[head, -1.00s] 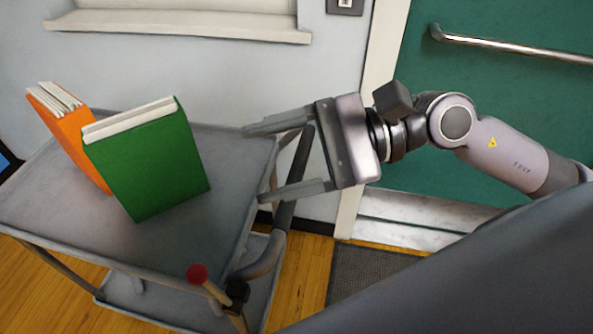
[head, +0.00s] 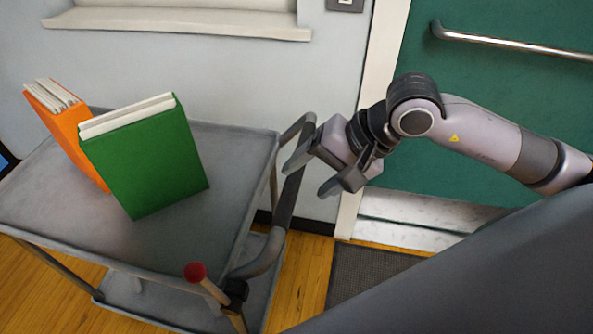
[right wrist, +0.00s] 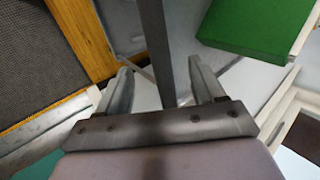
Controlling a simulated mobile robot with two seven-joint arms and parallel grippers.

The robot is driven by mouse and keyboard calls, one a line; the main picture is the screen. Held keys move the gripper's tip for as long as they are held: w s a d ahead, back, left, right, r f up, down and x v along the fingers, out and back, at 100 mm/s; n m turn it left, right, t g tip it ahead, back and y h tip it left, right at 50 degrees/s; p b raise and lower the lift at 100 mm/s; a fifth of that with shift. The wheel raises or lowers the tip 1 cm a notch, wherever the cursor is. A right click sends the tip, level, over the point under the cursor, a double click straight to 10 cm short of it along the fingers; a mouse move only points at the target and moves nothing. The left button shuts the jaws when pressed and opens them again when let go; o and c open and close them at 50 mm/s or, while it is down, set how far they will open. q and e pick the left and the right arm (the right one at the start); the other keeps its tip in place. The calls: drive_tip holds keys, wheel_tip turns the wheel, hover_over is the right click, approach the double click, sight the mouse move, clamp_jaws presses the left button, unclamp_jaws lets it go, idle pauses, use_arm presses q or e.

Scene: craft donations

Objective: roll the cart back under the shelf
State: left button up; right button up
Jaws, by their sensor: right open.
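The grey cart (head: 60,205) stands at the left in the head view, with an upper tray and a lower tray. Its dark handle bar (head: 287,195) runs along the cart's right side. My right gripper (head: 306,178) is open at the handle. In the right wrist view the handle bar (right wrist: 154,45) passes between the open fingers of my right gripper (right wrist: 160,72), with gaps on both sides. A lever with a red knob (head: 196,272) is at the cart's near right corner. My left gripper is out of view.
A green binder (head: 148,160) and an orange binder (head: 70,135) stand on the upper tray. A pale ledge (head: 180,27) juts from the wall behind. A green door (head: 500,90) with a metal bar and a dark mat (head: 365,278) are at the right.

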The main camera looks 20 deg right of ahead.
sight(295, 189)
drive_tip(key=b+x, duration=0.4)
drive_tip(key=shift+f, duration=0.3)
drive_tip(key=shift+w+a+f+b, duration=0.35)
drive_tip(key=shift+f+b, duration=0.15)
drive_tip(key=shift+b, duration=0.15)
drive_tip(key=shift+w+a+f, duration=0.1)
drive_tip(key=shift+a+f, duration=0.05)
drive_tip(key=shift+a, duration=0.05)
clamp_jaws()
